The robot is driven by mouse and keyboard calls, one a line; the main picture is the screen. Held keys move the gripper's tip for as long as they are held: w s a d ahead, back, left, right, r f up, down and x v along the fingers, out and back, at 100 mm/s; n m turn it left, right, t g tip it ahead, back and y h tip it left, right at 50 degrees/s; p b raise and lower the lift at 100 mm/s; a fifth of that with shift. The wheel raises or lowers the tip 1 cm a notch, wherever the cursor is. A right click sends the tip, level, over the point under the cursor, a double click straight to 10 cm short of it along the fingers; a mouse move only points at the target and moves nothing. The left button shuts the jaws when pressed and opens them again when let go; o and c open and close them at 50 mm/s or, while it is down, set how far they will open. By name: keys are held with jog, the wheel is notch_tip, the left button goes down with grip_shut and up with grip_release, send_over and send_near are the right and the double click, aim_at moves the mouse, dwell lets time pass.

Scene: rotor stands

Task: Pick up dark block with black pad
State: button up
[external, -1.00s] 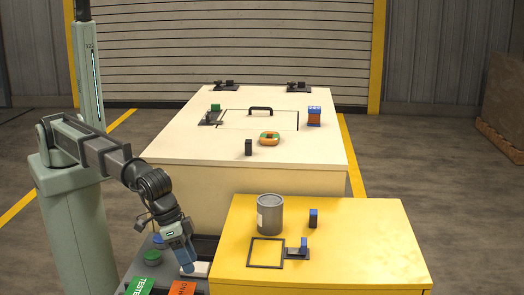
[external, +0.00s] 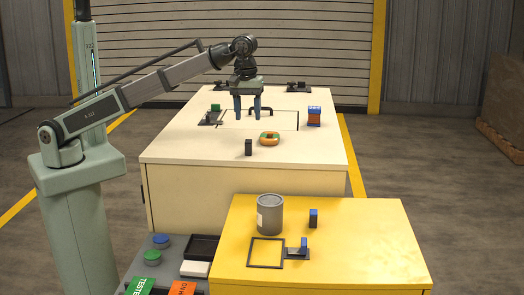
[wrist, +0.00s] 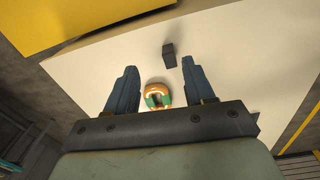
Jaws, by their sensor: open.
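The dark block (external: 248,147) stands upright near the front edge of the cream table, left of the orange and green ring. In the wrist view the dark block (wrist: 169,56) shows beyond the fingertips, a little right of the middle between them. A black pad on it cannot be told apart from its dark body. My gripper (external: 247,118) is open and empty, above the cream table and behind the block in the external view. Its two blue-grey fingers (wrist: 160,72) point down and are apart from the block.
The orange and green ring (external: 269,138) lies close to the block. An orange and blue block (external: 314,116) stands at the right, and a black handle (external: 261,109) is behind. The yellow cabinet (external: 370,250) in front carries a grey can (external: 270,215) and a blue-topped block (external: 313,218).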

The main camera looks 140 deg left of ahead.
jog(key=s+a+r+n, duration=0.1)
jog(key=s+a+r, duration=0.1)
jog(key=s, duration=0.1)
send_over(248, 141)
jog(key=f, duration=0.7)
jog(key=shift+s, duration=0.3)
jog(key=shift+w+a+f, duration=0.1)
jog(key=shift+w+f, duration=0.05)
jog(key=shift+f, duration=1.45)
jog(key=shift+w+f, duration=0.1)
jog(key=shift+f, duration=1.5)
grip_shut()
